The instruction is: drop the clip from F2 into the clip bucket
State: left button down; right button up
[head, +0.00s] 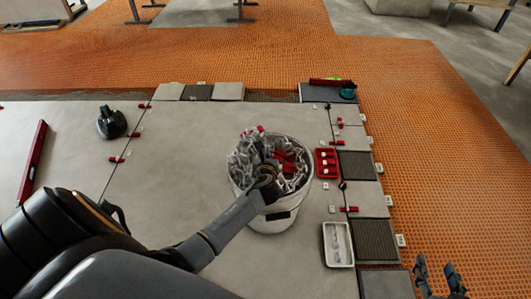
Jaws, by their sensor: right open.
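The clip bucket (300,203) is white and stands upright on the grey tiles, heaped with clear and red clips (290,160). My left arm reaches in from the lower left, and my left gripper (262,160) is over the bucket's mouth. Its fingers blend with the pile, so I cannot tell whether they are open or hold a clip. My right gripper (438,278) is open and empty at the bottom right, apart from the bucket. Several red clips or wedges, such as one at a left seam (117,159), sit along the tile joints.
A red tray (318,163) with white pieces stands right of the bucket. A white tray (327,262) lies below it. A black suction cup (111,124) and a red level (33,162) are at left. Orange matting (450,150) surrounds the tiles.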

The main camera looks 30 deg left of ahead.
pick_arm(q)
jog(key=c, duration=1.4)
grip_release()
jog(key=shift+c, duration=0.2)
jog(key=v, duration=1.2)
